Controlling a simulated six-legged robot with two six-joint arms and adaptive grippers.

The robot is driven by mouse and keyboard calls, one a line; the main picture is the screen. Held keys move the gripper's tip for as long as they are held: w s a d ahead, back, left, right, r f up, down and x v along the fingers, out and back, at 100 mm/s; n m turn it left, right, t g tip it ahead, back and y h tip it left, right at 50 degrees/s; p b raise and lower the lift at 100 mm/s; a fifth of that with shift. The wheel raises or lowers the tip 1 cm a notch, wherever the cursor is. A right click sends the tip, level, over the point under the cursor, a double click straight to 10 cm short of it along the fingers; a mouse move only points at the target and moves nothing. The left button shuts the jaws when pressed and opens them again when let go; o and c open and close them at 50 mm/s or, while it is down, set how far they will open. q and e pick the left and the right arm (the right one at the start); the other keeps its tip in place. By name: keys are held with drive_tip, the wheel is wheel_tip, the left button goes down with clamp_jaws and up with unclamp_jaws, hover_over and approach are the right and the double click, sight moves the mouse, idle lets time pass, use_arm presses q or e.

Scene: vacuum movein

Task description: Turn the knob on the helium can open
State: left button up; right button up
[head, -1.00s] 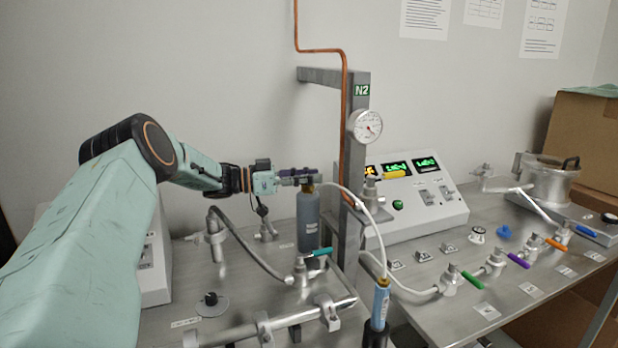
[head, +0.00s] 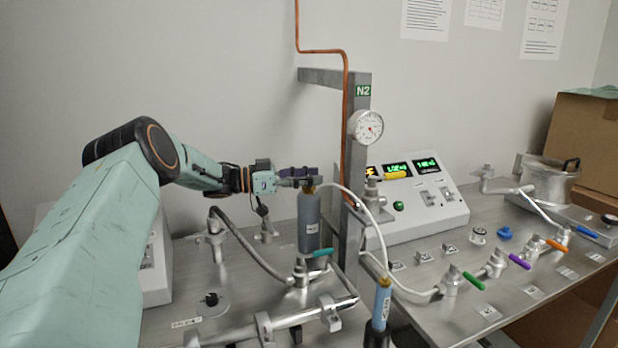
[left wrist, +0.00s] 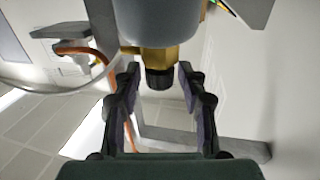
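The helium can (head: 309,222) is a grey cylinder standing upright on the bench beside the metal post. Its top also shows in the left wrist view (left wrist: 160,22), with a brass valve (left wrist: 157,58) and a black knob (left wrist: 159,78). My left gripper (head: 308,182) is at the top of the can in the head view. In the left wrist view its two fingers (left wrist: 160,95) stand apart on either side of the knob, with visible gaps, so it is open and not touching it. My right gripper is not in view.
The metal post (head: 352,170) with a gauge (head: 366,127) stands just right of the can. A white hose (head: 372,225) runs from near the can top. A teal-handled valve (head: 316,254) is in front. A control box (head: 412,208) sits to the right.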

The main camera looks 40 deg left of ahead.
use_arm(q)
drive_tip(key=shift+o, duration=0.2)
drive_tip(key=v, duration=0.7)
drive_tip(key=shift+s+a, duration=0.1)
drive_tip(key=shift+s, duration=0.05)
